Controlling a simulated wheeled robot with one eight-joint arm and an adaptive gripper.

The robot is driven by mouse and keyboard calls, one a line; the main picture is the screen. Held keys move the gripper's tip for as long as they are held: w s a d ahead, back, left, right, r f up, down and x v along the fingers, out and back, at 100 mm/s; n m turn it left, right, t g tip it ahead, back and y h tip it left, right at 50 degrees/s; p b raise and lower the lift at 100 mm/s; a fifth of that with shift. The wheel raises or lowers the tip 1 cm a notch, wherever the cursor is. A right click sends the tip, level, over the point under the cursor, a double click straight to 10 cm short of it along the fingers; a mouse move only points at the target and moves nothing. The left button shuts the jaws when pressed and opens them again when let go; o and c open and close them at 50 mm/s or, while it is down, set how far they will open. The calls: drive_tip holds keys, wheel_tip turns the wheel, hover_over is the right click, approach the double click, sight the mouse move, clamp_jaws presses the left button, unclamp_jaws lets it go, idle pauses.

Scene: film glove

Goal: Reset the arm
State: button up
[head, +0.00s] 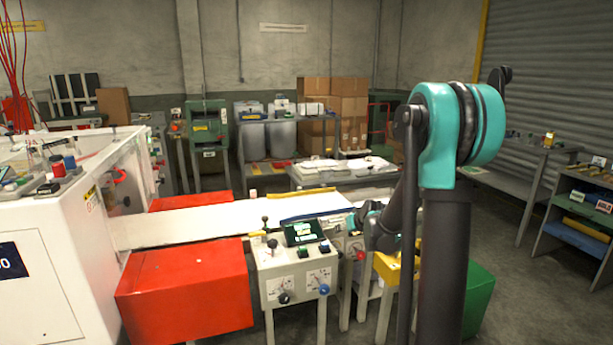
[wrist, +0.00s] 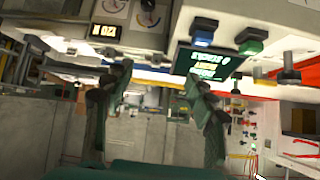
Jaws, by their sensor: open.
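My arm (head: 443,200), teal and dark grey, stands upright at the right of the head view. The fingertips are not clear in the head view. In the wrist view my gripper (wrist: 157,95) shows two dark green fingers spread wide apart, with nothing between them. The control box (head: 295,272) has a dark screen (head: 304,232), knobs and dials. In the wrist view the screen (wrist: 208,64) appears upside down, behind the right finger.
A white conveyor bed (head: 200,225) runs from the white machine (head: 60,240) to the panel, with a red box (head: 185,288) in front. A yellow stand (head: 388,268) and green box (head: 480,295) are close to my arm. Open floor (head: 540,300) lies at the right.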

drive_tip(key=s+d+r+m+g+h, duration=0.1)
drive_tip(key=s+d, duration=0.1)
drive_tip(key=s, duration=1)
drive_tip(key=s+d+m+g+h, duration=0.1)
drive_tip(key=s+d, duration=0.1)
drive_tip(key=s, duration=1)
drive_tip(key=s+f+g, duration=0.3)
drive_tip(key=s+f, duration=0.4)
drive_tip(key=s, duration=0.5)
drive_tip(key=shift+s+f+h, duration=0.15)
drive_tip(key=shift+s+h, duration=0.15)
drive_tip(key=shift+s, duration=0.1)
clamp_jaws()
